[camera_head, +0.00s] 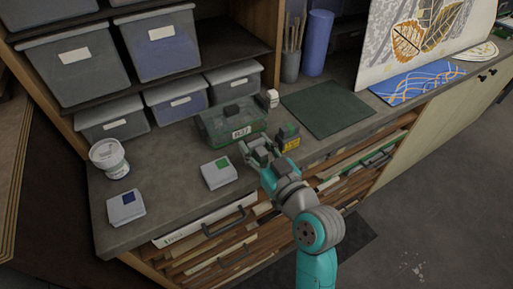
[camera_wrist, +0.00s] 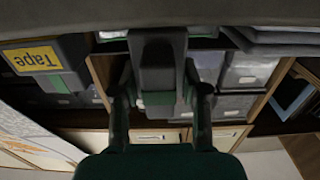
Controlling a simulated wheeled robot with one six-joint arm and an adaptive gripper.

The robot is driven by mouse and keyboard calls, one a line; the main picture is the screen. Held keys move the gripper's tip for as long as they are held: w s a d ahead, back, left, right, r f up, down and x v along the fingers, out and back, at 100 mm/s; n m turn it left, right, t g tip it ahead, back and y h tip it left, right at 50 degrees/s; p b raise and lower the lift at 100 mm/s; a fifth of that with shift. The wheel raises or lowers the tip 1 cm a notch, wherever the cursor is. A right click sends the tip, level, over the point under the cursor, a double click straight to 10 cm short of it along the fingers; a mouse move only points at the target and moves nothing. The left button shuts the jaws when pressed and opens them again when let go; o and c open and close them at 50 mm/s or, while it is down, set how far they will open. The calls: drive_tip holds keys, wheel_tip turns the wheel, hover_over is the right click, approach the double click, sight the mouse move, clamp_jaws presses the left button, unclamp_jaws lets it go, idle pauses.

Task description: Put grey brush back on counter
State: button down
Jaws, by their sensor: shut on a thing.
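My gripper (camera_head: 258,153) is low over the front part of the counter (camera_head: 170,185), just in front of a green box (camera_head: 222,127) with a pale label. In the wrist view its two dark fingers (camera_wrist: 160,108) stand on both sides of a dark grey piece, which I take for the grey brush (camera_wrist: 157,65). The gripper is shut on it. The brush is hard to make out in the head view, and I cannot tell whether it touches the counter.
A box with a yellow Tape label (camera_head: 290,142) stands close to the right of my gripper. A pale block with a green patch (camera_head: 219,173) lies to the left. A dark green mat (camera_head: 328,107) is further right. Grey bins (camera_head: 112,117) line the back left.

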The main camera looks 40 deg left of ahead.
drive_tip(key=shift+f, duration=0.45)
drive_tip(key=shift+f, duration=0.1)
drive_tip(key=c, duration=0.6)
unclamp_jaws()
drive_tip(key=shift+f, duration=0.1)
drive_tip(key=v, duration=1.1)
drive_tip(key=shift+f, duration=0.2)
drive_tip(key=shift+w, duration=0.1)
